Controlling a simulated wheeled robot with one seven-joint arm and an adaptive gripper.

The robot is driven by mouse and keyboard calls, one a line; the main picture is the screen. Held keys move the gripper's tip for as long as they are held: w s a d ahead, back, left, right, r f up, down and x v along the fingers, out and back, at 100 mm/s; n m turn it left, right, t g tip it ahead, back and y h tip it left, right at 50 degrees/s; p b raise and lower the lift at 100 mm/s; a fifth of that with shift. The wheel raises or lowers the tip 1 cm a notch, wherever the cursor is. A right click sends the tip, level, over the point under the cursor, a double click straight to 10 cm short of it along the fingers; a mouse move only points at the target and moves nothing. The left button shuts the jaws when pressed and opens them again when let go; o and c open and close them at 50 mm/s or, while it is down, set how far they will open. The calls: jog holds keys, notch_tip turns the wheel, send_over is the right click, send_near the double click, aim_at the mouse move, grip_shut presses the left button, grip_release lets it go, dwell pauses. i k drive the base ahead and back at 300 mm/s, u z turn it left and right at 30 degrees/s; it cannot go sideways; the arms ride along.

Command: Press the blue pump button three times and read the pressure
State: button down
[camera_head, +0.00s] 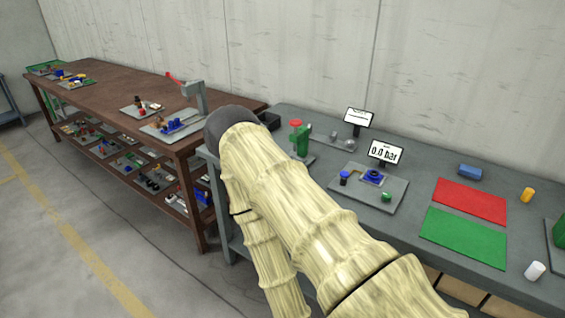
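A grey plate (388,204) lies on the grey workbench and carries two blue parts. One is a small upright blue knob (344,177) at the plate's left. The other is a wider, low blue piece (372,177) near the middle; I cannot tell which is the pump button. A green knob (386,196) sits near the plate's front. A white display (385,152) behind the plate reads 0.0 bar. My gripper does not show.
A second display (359,117) and a green-and-red jack (299,138) stand behind left. A red mat (470,201), a green mat (463,238), a blue block (470,171), a yellow cylinder (526,194) and a white cylinder (534,270) lie right. A brown table (120,85) stands left.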

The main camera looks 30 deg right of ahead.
aim_at(344, 174)
jog(key=u, duration=0.3)
jog(key=i, duration=1.15)
jog(key=z, duration=1.95)
